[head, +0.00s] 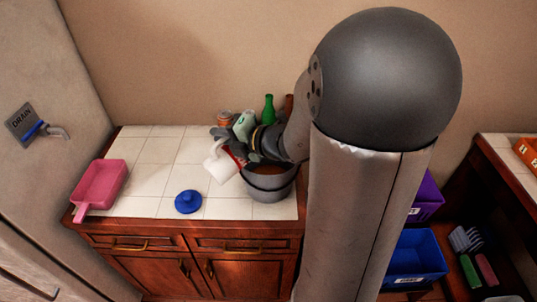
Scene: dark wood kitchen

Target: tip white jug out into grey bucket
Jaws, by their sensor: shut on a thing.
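The white jug (219,165) is held at the left rim of the grey bucket (271,190), off the counter and looking tilted. My gripper (236,155) is shut on the jug and reaches in from the right, above the bucket. The bucket stands on the tiled counter near its front right corner. Brownish contents show inside the bucket, partly behind my gripper. The inside of the jug and any flow from it cannot be made out.
A blue lid-like piece (188,201) lies on the counter left of the bucket. A pink tray (101,184) sits at the left edge. A green bottle (269,109) and other containers stand behind my gripper. The middle-left tiles are clear.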

